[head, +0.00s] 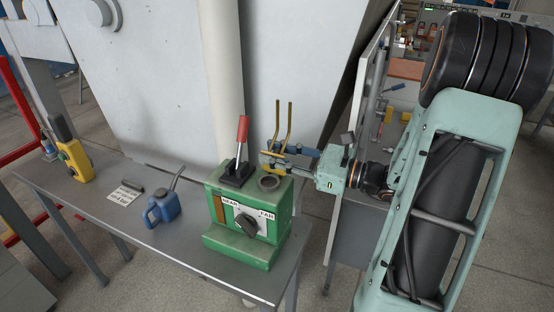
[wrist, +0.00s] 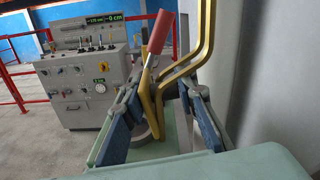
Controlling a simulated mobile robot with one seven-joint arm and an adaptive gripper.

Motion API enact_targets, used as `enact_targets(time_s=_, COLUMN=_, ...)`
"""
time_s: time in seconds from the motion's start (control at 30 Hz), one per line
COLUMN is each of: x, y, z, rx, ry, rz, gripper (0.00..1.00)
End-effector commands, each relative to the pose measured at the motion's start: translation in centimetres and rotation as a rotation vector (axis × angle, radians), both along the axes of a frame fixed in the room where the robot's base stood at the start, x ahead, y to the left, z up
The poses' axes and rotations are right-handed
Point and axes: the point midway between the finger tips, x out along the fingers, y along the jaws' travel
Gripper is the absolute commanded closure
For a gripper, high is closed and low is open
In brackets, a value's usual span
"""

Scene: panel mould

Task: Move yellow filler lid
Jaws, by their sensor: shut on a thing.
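The yellow filler lid (head: 271,167) is at the tips of my gripper (head: 282,158) in the head view, just above the round filler opening (head: 269,182) on top of the green box (head: 246,216). My gripper's blue fingers are closed on the lid. In the wrist view, the yellow lid (wrist: 150,110) shows as a narrow tilted piece between the fingers of my gripper (wrist: 160,95). The grey rim of the opening (wrist: 148,136) is partly hidden below it. I cannot tell whether the lid touches the rim.
A red-handled lever (head: 241,140) stands left of the opening. Two bent yellow rods (head: 285,125) rise behind my gripper. A blue oil can (head: 162,208), a card (head: 125,193) and a yellow control box (head: 74,160) are on the grey bench (head: 110,222). A pale panel wall is behind.

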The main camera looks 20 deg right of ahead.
Motion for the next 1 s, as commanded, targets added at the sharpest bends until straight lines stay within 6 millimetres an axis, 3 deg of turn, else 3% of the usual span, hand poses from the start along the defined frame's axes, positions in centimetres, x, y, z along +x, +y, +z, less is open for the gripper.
enact_targets(time_s=1.0, x=-3.0, y=2.9, z=-1.2, rx=-0.631, ry=-0.636, rz=-0.008, gripper=0.98)
